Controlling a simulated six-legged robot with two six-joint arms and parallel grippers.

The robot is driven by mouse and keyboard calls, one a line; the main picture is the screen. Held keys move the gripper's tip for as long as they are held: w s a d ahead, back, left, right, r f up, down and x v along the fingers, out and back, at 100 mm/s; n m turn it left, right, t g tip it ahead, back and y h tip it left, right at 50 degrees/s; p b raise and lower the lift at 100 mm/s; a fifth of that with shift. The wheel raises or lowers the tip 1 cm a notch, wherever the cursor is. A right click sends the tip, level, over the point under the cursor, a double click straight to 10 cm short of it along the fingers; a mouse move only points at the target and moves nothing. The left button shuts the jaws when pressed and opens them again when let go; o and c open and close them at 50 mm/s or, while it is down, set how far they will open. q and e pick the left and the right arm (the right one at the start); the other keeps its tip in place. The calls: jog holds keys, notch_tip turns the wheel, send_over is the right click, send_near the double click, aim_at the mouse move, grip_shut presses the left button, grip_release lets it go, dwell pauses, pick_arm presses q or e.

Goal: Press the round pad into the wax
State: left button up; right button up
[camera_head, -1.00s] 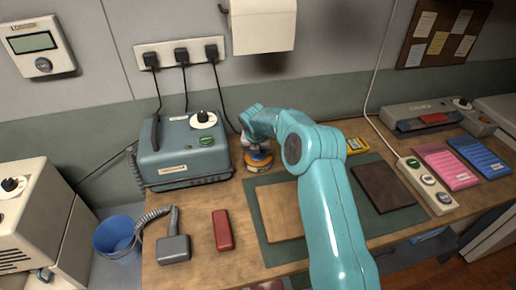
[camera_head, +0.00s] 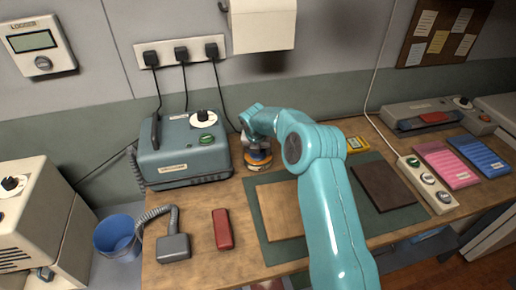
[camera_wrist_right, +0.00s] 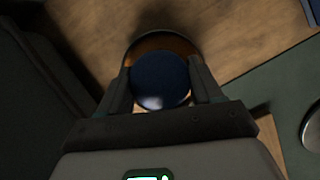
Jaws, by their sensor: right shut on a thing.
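My right gripper (camera_head: 255,146) reaches down at the back of the table, just right of the blue-grey machine. In the right wrist view it (camera_wrist_right: 160,88) is shut on a dark blue round pad (camera_wrist_right: 160,80), with one finger on each side. Directly beneath the pad is a round tin with orange-brown wax (camera_wrist_right: 150,44); part of its surface and its dark rim show beyond the pad. The tin (camera_head: 257,167) also shows in the head view, orange-sided, standing on the table. I cannot tell whether the pad touches the wax. My left gripper is not in view.
The blue-grey machine (camera_head: 183,150) stands close left of the tin. A green mat (camera_head: 340,218) with a tan board (camera_head: 281,213) and a dark brown board (camera_head: 383,187) lies to the right. A red block (camera_head: 222,230) and a corded grey block (camera_head: 173,248) lie in front.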

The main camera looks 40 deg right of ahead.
jog(key=shift+f, duration=0.35)
dwell(1.3)
notch_tip(320, 180, up, 7)
jog(key=p, duration=0.6)
dwell(0.3)
jog(key=shift+s, duration=0.1)
dwell(0.5)
